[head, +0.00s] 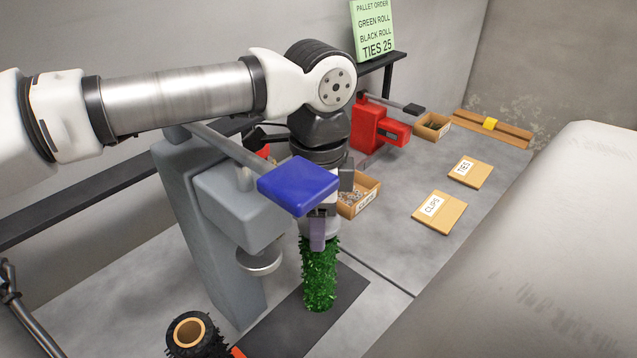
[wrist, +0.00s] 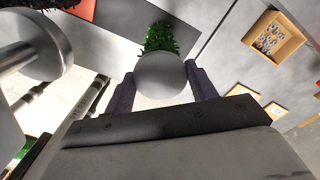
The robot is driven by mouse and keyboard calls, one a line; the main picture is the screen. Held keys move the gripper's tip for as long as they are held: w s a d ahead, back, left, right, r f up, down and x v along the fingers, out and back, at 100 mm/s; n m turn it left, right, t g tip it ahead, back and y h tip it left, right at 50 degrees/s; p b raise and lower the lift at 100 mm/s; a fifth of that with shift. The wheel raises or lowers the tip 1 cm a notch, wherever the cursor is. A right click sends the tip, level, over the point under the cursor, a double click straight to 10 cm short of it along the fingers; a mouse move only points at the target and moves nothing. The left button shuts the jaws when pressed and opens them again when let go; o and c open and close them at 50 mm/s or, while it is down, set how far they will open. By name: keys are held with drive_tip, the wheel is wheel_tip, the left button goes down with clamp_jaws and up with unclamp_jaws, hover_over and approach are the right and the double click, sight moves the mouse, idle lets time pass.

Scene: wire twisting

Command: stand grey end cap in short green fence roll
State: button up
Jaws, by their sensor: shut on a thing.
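The short green fence roll (head: 320,278) stands upright on a dark mat in the head view. Its leafy edge (wrist: 159,38) shows beyond the cap in the wrist view. The grey end cap (wrist: 160,77) is a smooth round disc between my fingers in the wrist view. My gripper (head: 318,230) points down right over the top of the roll and is shut on the cap. In the head view a little of the cap (head: 304,246) shows beside the finger at the roll's top. I cannot tell whether it sits inside the roll or just above it.
A grey press (head: 215,215) with a blue-padded lever (head: 298,186) stands close left of my gripper. A black roll (head: 182,348) stands at the front left. A red tool (head: 370,125), a parts box (head: 358,195) and cartons labelled CLIPS (head: 440,210) and TIES (head: 466,171) lie behind.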

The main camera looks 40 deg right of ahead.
drive_tip(key=shift+f+b, duration=0.4)
drive_tip(key=shift+f, duration=0.1)
drive_tip(key=o, duration=1.1)
drive_tip(key=shift+c, duration=0.2)
